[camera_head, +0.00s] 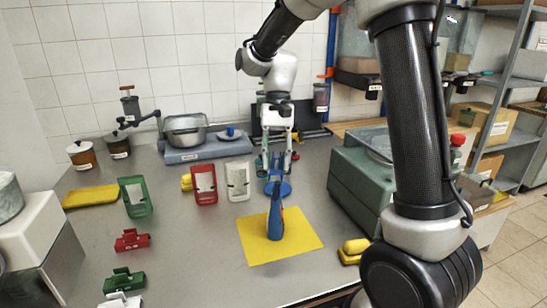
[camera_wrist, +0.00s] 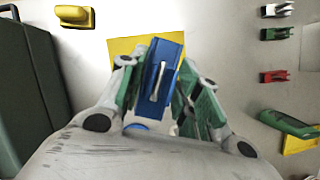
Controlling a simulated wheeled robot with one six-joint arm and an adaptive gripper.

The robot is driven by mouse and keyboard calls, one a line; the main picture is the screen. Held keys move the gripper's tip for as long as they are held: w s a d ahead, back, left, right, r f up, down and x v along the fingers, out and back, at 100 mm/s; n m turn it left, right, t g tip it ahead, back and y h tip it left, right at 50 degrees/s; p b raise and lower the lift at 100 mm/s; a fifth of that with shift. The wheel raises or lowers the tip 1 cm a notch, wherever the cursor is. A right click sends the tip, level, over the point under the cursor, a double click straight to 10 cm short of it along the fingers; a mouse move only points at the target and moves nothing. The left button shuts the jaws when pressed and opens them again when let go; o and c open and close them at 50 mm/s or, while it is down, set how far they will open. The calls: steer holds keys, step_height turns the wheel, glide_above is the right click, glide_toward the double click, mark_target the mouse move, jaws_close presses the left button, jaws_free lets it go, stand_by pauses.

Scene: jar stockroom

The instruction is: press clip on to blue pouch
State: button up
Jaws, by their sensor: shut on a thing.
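The blue pouch (camera_head: 275,219) stands upright on a yellow mat (camera_head: 255,245) in the head view. My gripper (camera_head: 275,167) is above and behind it, pointing down. It is shut on a blue clip, which shows in the wrist view (camera_wrist: 164,60) between the green finger pads, with a pale metal lever on its face. The clip hides most of what lies below it in the wrist view, so the pouch cannot be told apart there. I cannot tell whether the clip touches the pouch.
Red (camera_head: 132,240), green (camera_head: 123,280) and white (camera_head: 120,301) clips lie at the front left. Green (camera_head: 136,197), red (camera_head: 204,185) and white (camera_head: 238,181) pouches stand further back. A large green box (camera_head: 360,190) stands right. Bare table surrounds the mat's left side.

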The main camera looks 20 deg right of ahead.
mark_target(275, 195)
steer(key=shift+a+f, duration=0.1)
steer(key=shift+f, duration=2.8)
steer(key=shift+f, duration=0.95)
stand_by(0.3)
steer(key=o, duration=1.3)
steer(key=shift+r, duration=0.1)
steer(key=shift+r, duration=3.4)
jaws_close()
